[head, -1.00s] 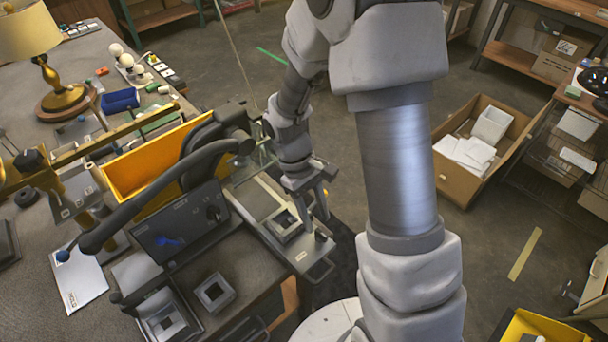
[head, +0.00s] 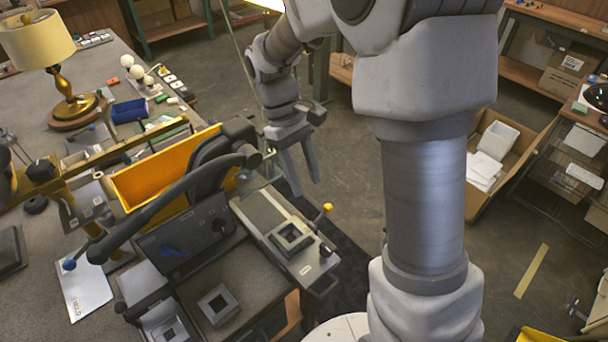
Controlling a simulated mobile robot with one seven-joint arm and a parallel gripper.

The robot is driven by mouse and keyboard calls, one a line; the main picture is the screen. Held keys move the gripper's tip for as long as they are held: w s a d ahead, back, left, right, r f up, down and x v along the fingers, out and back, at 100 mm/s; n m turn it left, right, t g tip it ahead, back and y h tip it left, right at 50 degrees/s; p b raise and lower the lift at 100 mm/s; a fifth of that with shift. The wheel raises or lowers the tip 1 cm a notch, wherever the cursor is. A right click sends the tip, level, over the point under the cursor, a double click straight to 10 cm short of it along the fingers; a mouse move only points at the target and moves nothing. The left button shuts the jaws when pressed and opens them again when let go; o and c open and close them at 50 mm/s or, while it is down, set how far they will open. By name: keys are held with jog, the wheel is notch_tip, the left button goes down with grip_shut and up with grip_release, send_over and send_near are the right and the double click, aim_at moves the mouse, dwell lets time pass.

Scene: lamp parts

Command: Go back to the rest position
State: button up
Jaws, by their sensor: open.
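My gripper (head: 304,180) hangs in the air, fingers pointing down, above and just behind the right end of the grey machine plate (head: 268,222). Its two fingers are apart and nothing shows between them. On the plate lies a square frame part (head: 291,238) with a dark opening. A small lever with a yellow knob (head: 327,208) stands at the plate's right edge, apart from the fingers.
The bench holds a yellow bin (head: 150,178), a curved dark handle (head: 170,205), a black control box (head: 185,238) and a brass lamp (head: 70,85). A second square part (head: 218,304) lies in front. A cardboard box (head: 538,150) stands on the floor at right.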

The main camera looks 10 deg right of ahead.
jog(key=s+d+r+m+t+y, duration=0.2)
jog(key=s+r+m+t, duration=0.3)
jog(key=s+r+t, duration=0.4)
jog(key=s+d+r, duration=0.1)
jog(key=s+r, duration=0.3)
jog(key=s, duration=0.1)
jog(key=shift+d+m, duration=0.15)
jog(key=shift+m, duration=0.25)
